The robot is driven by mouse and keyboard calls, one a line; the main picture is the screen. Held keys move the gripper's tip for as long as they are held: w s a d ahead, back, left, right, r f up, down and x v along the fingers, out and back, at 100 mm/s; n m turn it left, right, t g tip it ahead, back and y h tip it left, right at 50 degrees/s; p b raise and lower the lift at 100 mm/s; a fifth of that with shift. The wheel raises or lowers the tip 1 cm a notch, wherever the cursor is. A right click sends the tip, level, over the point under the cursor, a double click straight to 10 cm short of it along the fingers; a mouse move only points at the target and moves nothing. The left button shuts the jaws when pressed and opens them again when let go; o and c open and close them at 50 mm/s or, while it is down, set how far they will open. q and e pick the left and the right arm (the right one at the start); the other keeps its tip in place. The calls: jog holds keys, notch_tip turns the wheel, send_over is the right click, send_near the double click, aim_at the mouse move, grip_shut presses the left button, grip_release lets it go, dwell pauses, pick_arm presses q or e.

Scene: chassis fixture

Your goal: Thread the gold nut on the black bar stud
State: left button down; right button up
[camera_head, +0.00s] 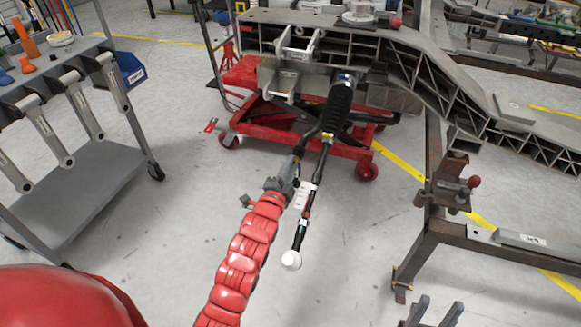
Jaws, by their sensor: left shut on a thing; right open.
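My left arm reaches up from the bottom, and its gripper (296,158) is near the middle, just left of the black bar (322,158). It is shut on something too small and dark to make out. The black bar slants down from below the black coil-over strut (338,105) to a white rounded end (291,260). A small yellow-gold spot shows on the bar near the gripper; I cannot tell if it is the gold nut. I cannot make out the stud's thread. My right gripper (434,312) is open and empty at the bottom edge, well away from the bar.
A red lift cart (300,130) stands under the grey chassis frame (430,50). A grey tool cart (75,170) with metal arms is at left. A brown steel fixture stand (470,235) is at right. The floor between is clear.

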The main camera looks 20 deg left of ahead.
dwell(0.3)
pick_arm(q)
jog(key=shift+w+f+m+b, duration=0.1)
jog(key=shift+m+b, duration=0.6)
jog(key=shift+m, duration=2.8)
jog(key=m, duration=0.3)
jog(key=shift+m+b, duration=0.3)
jog(key=c, duration=0.7)
grip_release()
